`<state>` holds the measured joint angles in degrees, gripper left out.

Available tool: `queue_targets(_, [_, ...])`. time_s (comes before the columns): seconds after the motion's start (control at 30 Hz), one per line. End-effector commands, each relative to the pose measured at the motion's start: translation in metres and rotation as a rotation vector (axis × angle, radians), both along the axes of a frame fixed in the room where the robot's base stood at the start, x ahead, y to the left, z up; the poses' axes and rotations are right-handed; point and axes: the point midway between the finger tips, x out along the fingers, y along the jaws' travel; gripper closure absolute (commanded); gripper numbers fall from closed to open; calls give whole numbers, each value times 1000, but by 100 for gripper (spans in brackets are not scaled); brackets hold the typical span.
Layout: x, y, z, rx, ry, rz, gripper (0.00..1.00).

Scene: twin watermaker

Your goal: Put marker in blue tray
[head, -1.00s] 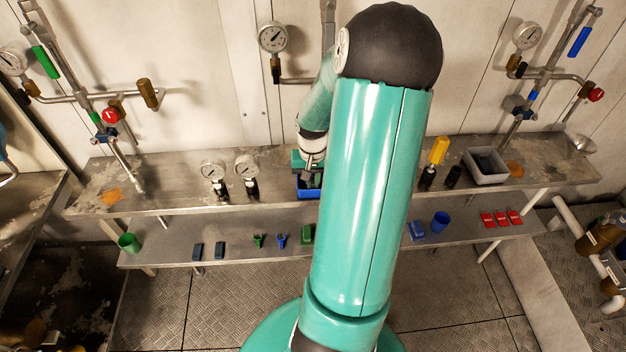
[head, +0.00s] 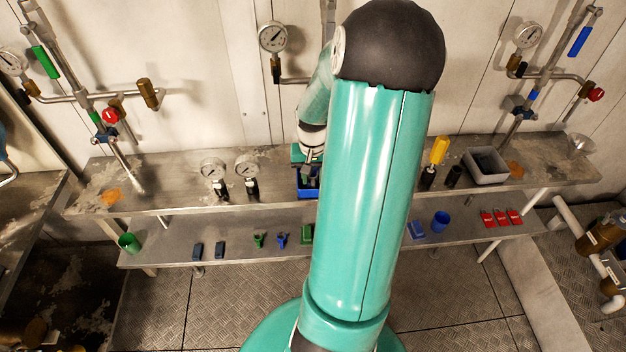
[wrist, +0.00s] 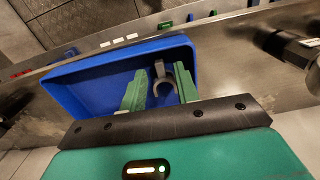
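The blue tray (wrist: 95,85) fills the middle of the wrist view, and a piece of it (head: 306,193) shows on the upper bench in the head view. A small dark grey part with a ring or hook shape (wrist: 161,70) is seen against the tray's inside; I cannot tell for sure that this is the marker. My gripper (wrist: 160,75) is over the tray, its two green fingers apart on either side of the grey part. A gap shows at the left finger; contact at the right finger is unclear. My arm hides part of the bench in the head view.
Two gauges (head: 213,172) (head: 246,170) stand left of the blue tray. A grey bin (head: 486,166) and a yellow-handled tool (head: 438,150) are to the right. The lower shelf (head: 225,242) holds small parts, a green cup (head: 129,243) and a blue cup (head: 440,222).

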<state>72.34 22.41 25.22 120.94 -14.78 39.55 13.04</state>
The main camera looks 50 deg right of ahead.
Motion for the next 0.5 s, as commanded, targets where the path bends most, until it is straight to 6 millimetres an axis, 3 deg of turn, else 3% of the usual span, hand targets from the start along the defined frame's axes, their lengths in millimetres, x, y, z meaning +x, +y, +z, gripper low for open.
queue_targets(0.3, [1, 0, 71, -4, -2, 0, 69])
queue_targets(0.5, [1, 0, 96, -2, -1, 0, 69])
